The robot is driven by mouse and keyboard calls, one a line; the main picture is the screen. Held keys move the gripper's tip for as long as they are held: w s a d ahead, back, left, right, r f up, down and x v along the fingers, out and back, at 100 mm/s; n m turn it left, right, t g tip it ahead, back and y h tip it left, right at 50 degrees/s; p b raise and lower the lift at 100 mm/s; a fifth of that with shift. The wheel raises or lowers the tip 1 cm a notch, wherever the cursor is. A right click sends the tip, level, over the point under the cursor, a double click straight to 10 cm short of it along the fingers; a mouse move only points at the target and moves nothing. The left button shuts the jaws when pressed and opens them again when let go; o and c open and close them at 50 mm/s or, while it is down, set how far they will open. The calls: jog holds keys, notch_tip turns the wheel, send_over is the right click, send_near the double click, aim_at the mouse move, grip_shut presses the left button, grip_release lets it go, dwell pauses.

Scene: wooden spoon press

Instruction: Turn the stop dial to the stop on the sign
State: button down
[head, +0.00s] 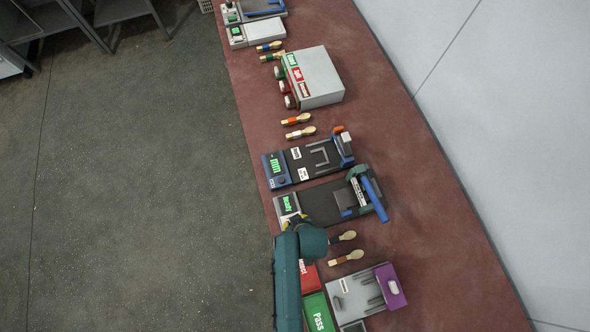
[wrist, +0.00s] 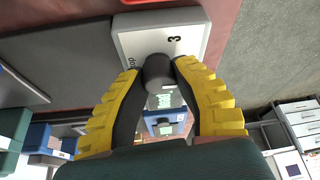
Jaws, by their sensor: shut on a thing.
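The stop dial (wrist: 158,72) is a dark round knob on a white panel (wrist: 135,42). The panel has a black "3" and part of a word ending in "op"; the other marks and the dial's pointer are hidden. My gripper (wrist: 156,75) has its yellow fingers closed on the knob, one on each side. In the head view, my gripper (head: 293,221) is at the near-left end of a press (head: 323,203) with a green "Ready" display (head: 287,203). The dial is hidden there by my arm. I cannot make out a sign naming the stop.
A blue-framed station (head: 315,161) with a green display is beside the press. A blue lever (head: 374,199) is at the press's far end. Wooden spoons (head: 346,257) lie nearby. Red (head: 309,278) and green (head: 318,314) bins and a purple-ended station (head: 391,286) stand near my arm.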

jog(key=shift+s+f+n, duration=0.15)
jog(key=shift+f+n, duration=0.05)
jog(key=shift+n, duration=0.2)
jog(key=c, duration=0.8)
grip_release()
jog(key=shift+r, duration=0.1)
jog(key=shift+r, duration=0.2)
jog(key=v, duration=1.1)
jog(key=shift+d+r, duration=0.15)
jog(key=shift+r, duration=0.2)
